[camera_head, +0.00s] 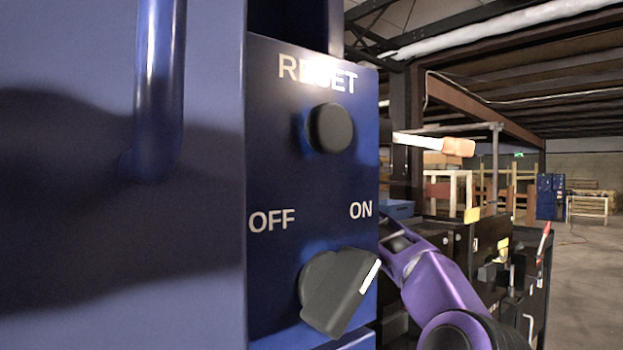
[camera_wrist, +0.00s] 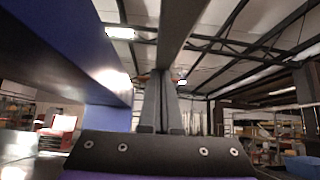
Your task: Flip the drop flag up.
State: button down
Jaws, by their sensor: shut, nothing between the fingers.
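A pale bar with an orange end (camera_head: 435,145) sticks out level to the right of the blue control panel in the head view. It may be the drop flag, but I cannot be sure. My gripper (camera_wrist: 163,90) is shut and empty in the wrist view, its two fingers together and pointing away from the camera. A dark grey beam (camera_wrist: 188,32) runs overhead above the fingertips; I cannot tell whether they touch. In the head view my purple arm reaches behind the panel's right edge, and my fingers are hidden there.
The blue control panel (camera_head: 300,185) carries a black RESET button (camera_head: 330,128) and a dark OFF/ON knob (camera_head: 338,290), its white mark towards ON. A blue housing (camera_wrist: 60,60) fills the wrist view's left. Dark cabinets (camera_head: 440,240) stand behind my arm. Open floor lies far right.

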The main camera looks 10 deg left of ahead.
jog(key=shift+r, duration=0.8)
jog(key=shift+f, duration=0.1)
